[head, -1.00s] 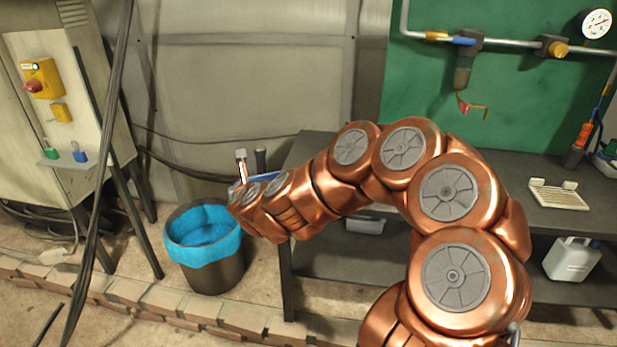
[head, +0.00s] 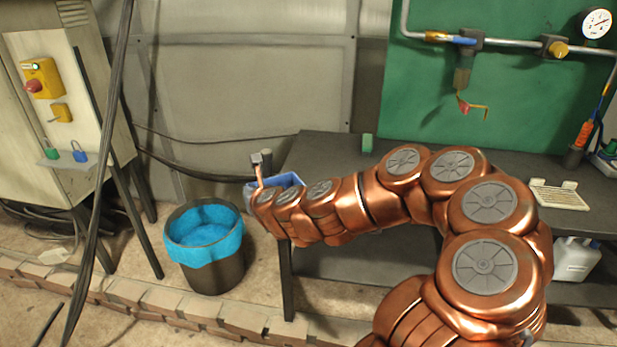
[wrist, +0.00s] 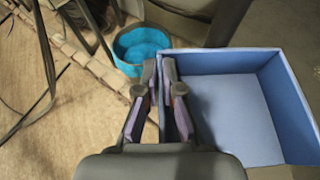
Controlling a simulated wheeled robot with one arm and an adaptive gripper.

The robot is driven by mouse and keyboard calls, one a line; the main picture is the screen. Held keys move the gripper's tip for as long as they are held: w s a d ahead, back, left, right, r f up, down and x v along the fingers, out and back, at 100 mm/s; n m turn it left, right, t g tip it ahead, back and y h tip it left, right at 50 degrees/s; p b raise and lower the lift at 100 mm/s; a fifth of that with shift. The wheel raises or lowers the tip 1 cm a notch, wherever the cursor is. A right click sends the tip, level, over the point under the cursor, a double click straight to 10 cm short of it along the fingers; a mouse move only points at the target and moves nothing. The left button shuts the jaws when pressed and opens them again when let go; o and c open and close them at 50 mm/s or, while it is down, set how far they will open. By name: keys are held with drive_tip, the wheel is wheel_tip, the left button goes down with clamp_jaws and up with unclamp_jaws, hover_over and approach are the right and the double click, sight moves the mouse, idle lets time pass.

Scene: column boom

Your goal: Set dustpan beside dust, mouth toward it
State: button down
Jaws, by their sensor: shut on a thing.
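The dustpan appears to be the blue tray-like thing with raised walls (wrist: 236,105) at the right of the wrist view. In the head view, part of it (head: 289,180) shows behind the end of my arm, near the bench's left end. My gripper (wrist: 158,68) is shut on its left wall, one finger on each side. The dustpan's near edge in the wrist view looks open, with no wall seen there. In the head view my arm hides much of the dustpan and the gripper. I cannot make out any dust in either view.
A bin with a blue liner (head: 203,236) stands on the floor left of the dark bench (head: 330,150). A green block (head: 367,143) and a pale ribbed tray (head: 560,195) are on the bench. A row of bricks (head: 150,300) and hanging cables (head: 100,180) lie left.

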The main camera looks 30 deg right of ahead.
drive_tip(key=shift+s+d+f+n+y, duration=0.3)
drive_tip(key=shift+s+d+n+y, duration=0.2)
drive_tip(key=shift+d+y, duration=0.15)
drive_tip(key=shift+d, duration=0.1)
drive_tip(key=shift+s+d+n+y, duration=0.4)
drive_tip(key=shift+d+y, duration=0.05)
idle(0.4)
drive_tip(key=shift+s+d, duration=0.25)
drive_tip(key=shift+d, duration=0.05)
drive_tip(key=shift+s+d+n+y, duration=0.55)
drive_tip(key=shift+s+n+y, duration=0.05)
drive_tip(key=shift+n+y, duration=0.1)
drive_tip(key=shift+s+d+r+n+g+y, duration=0.2)
drive_tip(key=shift+s+n+y, duration=0.1)
drive_tip(key=shift+s+y, duration=0.15)
drive_tip(key=shift+s+d+r+n+g+y, duration=0.1)
drive_tip(key=shift+s+d+n+y, duration=0.1)
drive_tip(key=shift+s+n+y, duration=0.15)
